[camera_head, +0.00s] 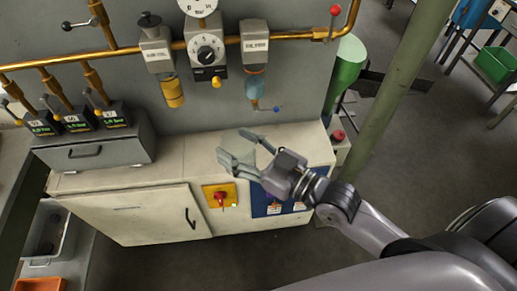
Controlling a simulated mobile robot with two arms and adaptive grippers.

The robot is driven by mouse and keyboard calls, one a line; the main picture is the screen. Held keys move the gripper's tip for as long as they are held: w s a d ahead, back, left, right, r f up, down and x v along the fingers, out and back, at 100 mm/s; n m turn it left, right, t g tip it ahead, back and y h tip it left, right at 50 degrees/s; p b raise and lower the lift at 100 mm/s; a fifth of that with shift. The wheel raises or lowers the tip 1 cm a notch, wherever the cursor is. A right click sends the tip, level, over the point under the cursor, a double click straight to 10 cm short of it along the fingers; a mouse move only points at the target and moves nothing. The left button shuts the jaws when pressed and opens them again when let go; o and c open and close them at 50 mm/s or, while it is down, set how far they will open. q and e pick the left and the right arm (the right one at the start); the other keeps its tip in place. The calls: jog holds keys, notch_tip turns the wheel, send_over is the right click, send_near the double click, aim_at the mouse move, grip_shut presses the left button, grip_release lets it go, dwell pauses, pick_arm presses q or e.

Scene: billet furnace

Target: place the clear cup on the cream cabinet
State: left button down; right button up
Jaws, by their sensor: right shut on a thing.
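The cream cabinet (140,212) stands low against the grey panel, with a pale flat top, a door with a black handle and a red knob on a yellow plate. My right gripper (234,145) is over the right half of the cabinet top, pointing left and away. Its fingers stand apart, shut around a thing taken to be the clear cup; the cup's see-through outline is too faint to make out. Whether it touches the top cannot be told. My left gripper is not in view.
A grey drawer box (95,150) with several small labelled valves sits on the cabinet's left end. Gauges and brass pipes (130,52) hang above the back. A green post (390,90) stands at right. The middle of the cabinet top is clear.

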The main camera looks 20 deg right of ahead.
aim_at(224, 144)
jog(key=a+n+g+y, duration=0.1)
jog(key=w+a+r+n+g+y, duration=0.1)
jog(key=a, duration=0.1)
jog(key=w+a+n+g+y, duration=0.1)
jog(key=a+g+y, duration=0.1)
jog(key=shift+w+r+n, duration=0.15)
jog(key=shift+r+n, duration=0.2)
jog(key=shift+n, duration=0.05)
jog(key=shift+w+a+r+n+g+y, duration=0.15)
jog(key=shift+w+a+n+g+y, duration=0.25)
jog(key=shift+a+g, duration=0.2)
jog(key=shift+w+a+r+n+g+y, duration=0.1)
jog(key=shift+w+a+n+g+y, duration=0.15)
jog(key=shift+a+n+g, duration=0.3)
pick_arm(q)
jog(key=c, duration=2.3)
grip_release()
